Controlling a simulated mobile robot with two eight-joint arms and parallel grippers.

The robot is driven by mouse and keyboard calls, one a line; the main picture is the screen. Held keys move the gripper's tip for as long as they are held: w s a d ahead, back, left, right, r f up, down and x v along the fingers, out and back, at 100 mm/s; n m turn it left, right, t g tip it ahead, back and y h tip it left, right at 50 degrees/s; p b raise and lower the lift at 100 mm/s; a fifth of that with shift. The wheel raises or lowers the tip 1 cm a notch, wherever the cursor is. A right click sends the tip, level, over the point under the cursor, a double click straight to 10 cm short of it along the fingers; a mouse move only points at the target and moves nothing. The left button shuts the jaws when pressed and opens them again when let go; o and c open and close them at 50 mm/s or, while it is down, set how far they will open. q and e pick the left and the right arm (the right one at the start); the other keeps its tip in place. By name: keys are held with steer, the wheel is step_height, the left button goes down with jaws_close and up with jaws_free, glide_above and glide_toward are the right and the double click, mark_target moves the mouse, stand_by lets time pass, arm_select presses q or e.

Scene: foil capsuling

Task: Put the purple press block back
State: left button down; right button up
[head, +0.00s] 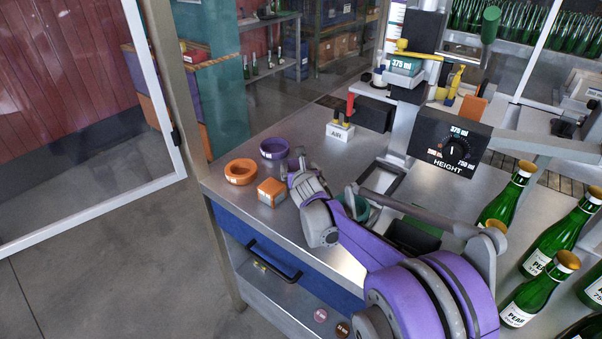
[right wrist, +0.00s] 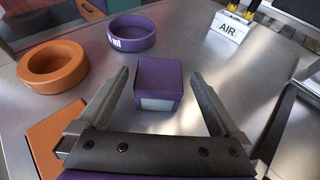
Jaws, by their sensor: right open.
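The purple press block (right wrist: 158,82) stands on the metal table in the right wrist view, with a pale label on its near face. My right gripper (right wrist: 160,78) is open. Its two fingers point toward the block, one on each side, with a gap between each finger and the block. In the head view my right gripper (head: 293,166) is low over the table beside the orange block, and it hides most or all of the purple block there. My left gripper is not in view.
A purple ring (head: 274,149), an orange ring (head: 240,172) and an orange block (head: 271,192) sit near the gripper. An AIR switch box (head: 340,131) and the HEIGHT dial panel (head: 450,145) are farther back. Green bottles (head: 546,245) stand at the right.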

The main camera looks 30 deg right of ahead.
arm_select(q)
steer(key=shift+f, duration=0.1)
arm_select(e)
steer(key=v, duration=1.1)
steer(key=shift+s+a, duration=0.15)
steer(key=shift+s, duration=0.1)
